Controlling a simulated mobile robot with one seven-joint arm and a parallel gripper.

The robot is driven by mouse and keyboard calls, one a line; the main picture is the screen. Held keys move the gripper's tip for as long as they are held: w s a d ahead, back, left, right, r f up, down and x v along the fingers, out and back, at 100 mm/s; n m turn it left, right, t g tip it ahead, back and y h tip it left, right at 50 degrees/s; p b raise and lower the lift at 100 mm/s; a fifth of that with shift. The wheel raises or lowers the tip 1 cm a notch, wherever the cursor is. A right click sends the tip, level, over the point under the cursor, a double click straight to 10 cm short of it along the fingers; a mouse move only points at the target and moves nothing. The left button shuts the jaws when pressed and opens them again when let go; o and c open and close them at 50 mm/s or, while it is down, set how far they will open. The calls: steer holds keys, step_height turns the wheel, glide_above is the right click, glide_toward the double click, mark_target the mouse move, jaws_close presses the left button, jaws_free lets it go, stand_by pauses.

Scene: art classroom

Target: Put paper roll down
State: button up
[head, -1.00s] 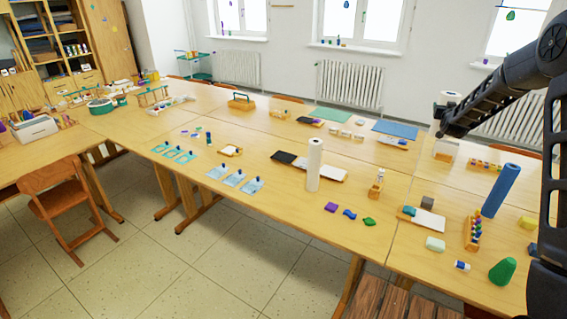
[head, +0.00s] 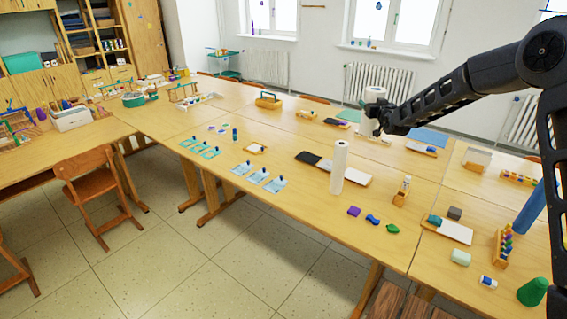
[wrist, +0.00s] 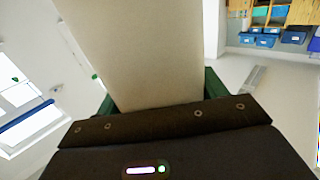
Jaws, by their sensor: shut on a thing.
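My gripper (head: 376,116) is shut on a white paper roll (head: 373,96) and holds it upright above the far part of the table (head: 300,205). The roll's lower end is partly hidden behind my gripper. In the wrist view the roll (wrist: 135,50) fills the middle as a pale cylinder between the green fingers. A second white roll (head: 338,168) stands upright on the table, nearer to me and to the left of my gripper.
A white sheet and a black pad (head: 308,157) lie beside the standing roll. Purple, blue and green pieces (head: 373,219) lie near the front edge. Bare tabletop shows around the standing roll.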

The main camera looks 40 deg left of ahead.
steer(key=s+a+n+g+y, duration=0.4)
steer(key=s+a+n+g, duration=0.15)
steer(key=s+a, duration=1.65)
step_height(320, 180, down, 30)
steer(key=s+d, duration=0.1)
steer(key=d, duration=0.1)
steer(key=shift+s+r+m, duration=0.2)
steer(key=shift+s+m, duration=0.15)
steer(key=shift+f+g, duration=0.1)
steer(key=shift+g, duration=0.15)
steer(key=o, duration=1)
